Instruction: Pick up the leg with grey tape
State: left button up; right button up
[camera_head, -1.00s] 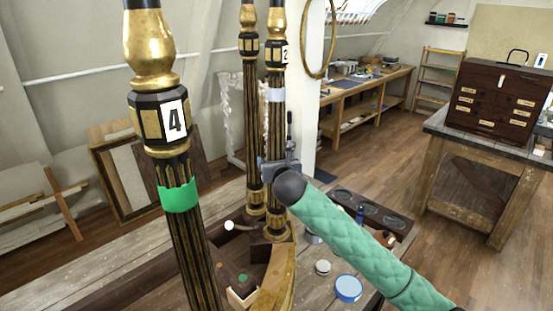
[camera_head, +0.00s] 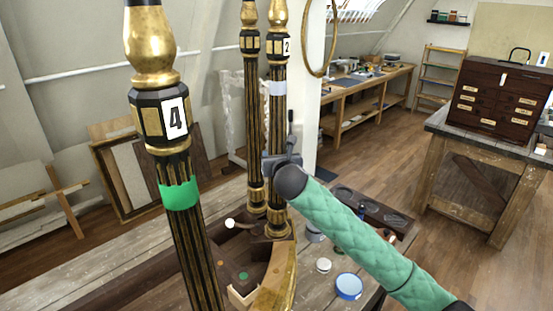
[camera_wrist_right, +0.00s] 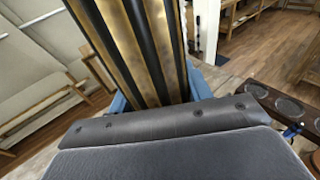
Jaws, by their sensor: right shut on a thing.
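The leg with grey tape (camera_head: 277,88) is black and gilt, upright, with a "2" label above its pale grey band. My right gripper (camera_head: 281,165) is shut on its lower shaft, coming from the right. In the right wrist view the fluted shaft of this leg (camera_wrist_right: 140,45) fills the space beyond the gripper's dark body; the fingertips are mostly hidden. The leg's foot is just over the corner of the upturned frame (camera_head: 278,285); I cannot tell how wide the gap is. My left gripper is not in view.
A leg with green tape, label "4" (camera_head: 178,193), stands close at the left. Another leg (camera_head: 251,110) stands just left of the held one. Jars (camera_head: 348,286) and a dark tray (camera_head: 372,208) lie on the worktable. A white post (camera_head: 308,100) stands behind.

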aim_at(278, 145)
jog(key=r, duration=0.3)
jog(key=shift+d+r, duration=0.25)
jog(key=shift+d, duration=0.05)
jog(key=w+d+r, duration=0.1)
jog(key=d+r, duration=0.5)
jog(key=d, duration=0.5)
jog(key=shift+w+r, duration=0.25)
jog(key=shift+r, duration=0.2)
jog(key=shift+r, duration=2.3)
